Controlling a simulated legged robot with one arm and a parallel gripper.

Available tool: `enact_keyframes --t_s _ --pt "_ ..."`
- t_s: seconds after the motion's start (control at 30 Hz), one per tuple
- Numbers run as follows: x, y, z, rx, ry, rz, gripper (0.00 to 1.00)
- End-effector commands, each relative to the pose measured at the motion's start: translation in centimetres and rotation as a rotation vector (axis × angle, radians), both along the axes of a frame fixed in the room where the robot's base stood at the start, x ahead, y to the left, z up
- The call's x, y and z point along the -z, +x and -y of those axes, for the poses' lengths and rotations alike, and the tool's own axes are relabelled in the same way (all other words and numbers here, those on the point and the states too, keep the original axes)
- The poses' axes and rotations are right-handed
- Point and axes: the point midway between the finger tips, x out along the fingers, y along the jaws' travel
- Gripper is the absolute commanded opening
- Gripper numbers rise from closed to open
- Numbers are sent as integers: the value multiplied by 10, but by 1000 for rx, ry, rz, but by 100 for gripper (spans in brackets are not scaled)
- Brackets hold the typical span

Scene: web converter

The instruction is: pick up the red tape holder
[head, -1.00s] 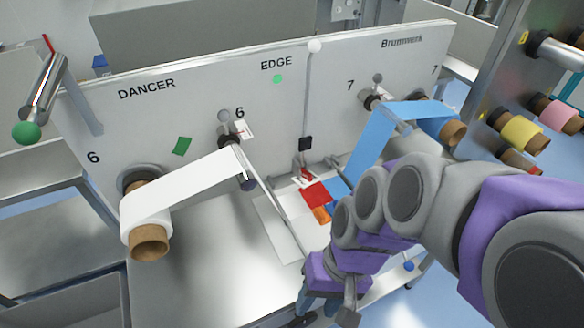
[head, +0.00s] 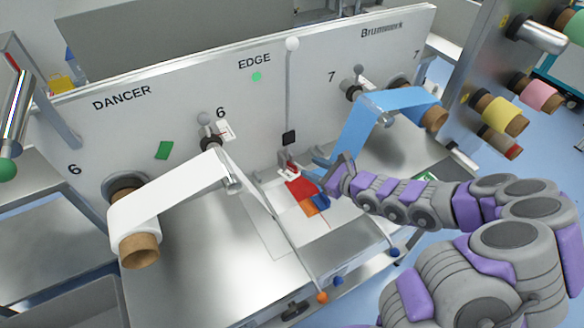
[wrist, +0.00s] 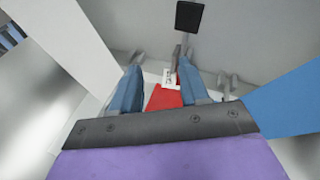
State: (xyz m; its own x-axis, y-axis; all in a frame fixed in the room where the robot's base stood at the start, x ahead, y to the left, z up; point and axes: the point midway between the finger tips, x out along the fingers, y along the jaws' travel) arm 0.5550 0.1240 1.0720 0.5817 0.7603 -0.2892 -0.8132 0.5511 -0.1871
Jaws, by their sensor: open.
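A red piece (head: 299,188), which looks like the red tape holder, lies on the pale plate between the two rolls in the head view. Orange and blue pieces (head: 321,202) lie beside it. My gripper (head: 318,170) is just right of the red piece, close to the panel. In the wrist view the red piece (wrist: 165,97) shows between the two blue fingers of my open gripper (wrist: 160,74). A white part (wrist: 170,78) is at its far end. My gripper's palm hides its near end. I cannot tell if the fingers touch it.
An upright panel (head: 190,118) stands behind, with a thin rod (head: 290,90) and black block (head: 289,138). A white web (head: 175,190) runs at left and a blue web (head: 362,125) at right, near my gripper. The metal table (head: 210,285) is clear in front.

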Motion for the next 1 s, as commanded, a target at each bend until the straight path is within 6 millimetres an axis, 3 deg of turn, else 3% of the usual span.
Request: enact_keyframes --t_s 0.13,0.33,1.0 --pt "44 7 25 130 45 -159 45" --pt "67 10 32 190 67 -234 45" --pt "106 72 -33 186 62 -232 45"
